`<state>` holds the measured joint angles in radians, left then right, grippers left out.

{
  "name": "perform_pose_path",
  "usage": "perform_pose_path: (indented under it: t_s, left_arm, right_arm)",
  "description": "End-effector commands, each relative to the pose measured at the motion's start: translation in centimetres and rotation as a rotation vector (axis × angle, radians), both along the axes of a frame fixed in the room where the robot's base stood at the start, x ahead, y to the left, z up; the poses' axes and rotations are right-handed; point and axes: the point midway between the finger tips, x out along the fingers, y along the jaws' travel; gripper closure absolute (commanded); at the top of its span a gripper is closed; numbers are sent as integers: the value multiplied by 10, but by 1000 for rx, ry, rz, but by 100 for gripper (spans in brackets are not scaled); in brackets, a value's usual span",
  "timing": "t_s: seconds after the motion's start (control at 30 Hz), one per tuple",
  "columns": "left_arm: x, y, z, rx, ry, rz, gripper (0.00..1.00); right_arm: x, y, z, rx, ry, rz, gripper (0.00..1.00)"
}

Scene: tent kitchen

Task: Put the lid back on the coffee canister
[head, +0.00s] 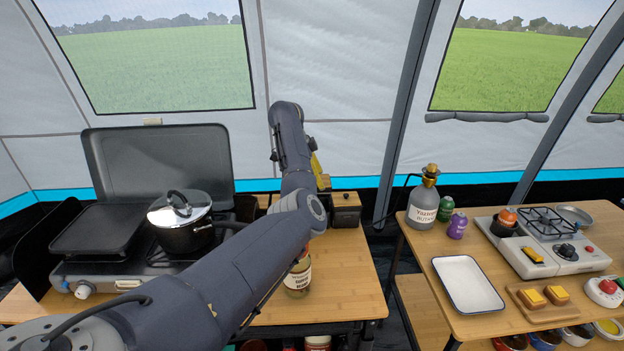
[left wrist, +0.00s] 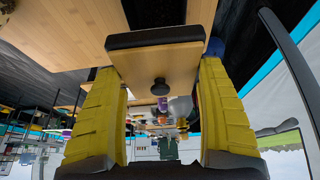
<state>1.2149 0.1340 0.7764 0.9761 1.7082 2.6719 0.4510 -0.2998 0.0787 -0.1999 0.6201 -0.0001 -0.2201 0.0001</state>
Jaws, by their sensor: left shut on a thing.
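My left gripper (left wrist: 162,118) has its yellow fingers on either side of a pale wooden piece with a small black knob (left wrist: 178,66) and a dark band along one edge. It looks like a lid; I cannot tell for sure. In the head view one yellow finger of my left gripper (head: 317,172) shows at the back of the middle table, and my arm hides most of the rest. A dark box with a wooden top (head: 346,213) stands just right of it. I cannot tell whether it is the coffee canister. My right gripper is not in view.
A labelled jar (head: 298,282) stands partly behind my left arm. A camping stove with a pot (head: 186,236) is on the left. The right table holds a white tray (head: 468,284), a labelled bottle (head: 423,204) and a burner (head: 549,257). The middle table's right front (head: 350,285) is clear.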

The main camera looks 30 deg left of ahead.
Motion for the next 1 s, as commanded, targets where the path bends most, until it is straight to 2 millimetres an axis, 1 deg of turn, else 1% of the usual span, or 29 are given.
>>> perform_pose_path:
  t_s: [0.3, 0.5, 0.7, 1.0]
  left_arm:
    - [0, 0, -23, -1, 0, 0, 55]
    - [0, 0, -33, -1, -1, -1, 55]
    - [0, 0, -39, 0, -1, 0, 55]
    - [0, 0, -41, 0, -1, 0, 55]
  right_arm:
    - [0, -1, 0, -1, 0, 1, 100]
    - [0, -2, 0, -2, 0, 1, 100]
    - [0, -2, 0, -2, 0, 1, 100]
    - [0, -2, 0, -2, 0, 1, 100]
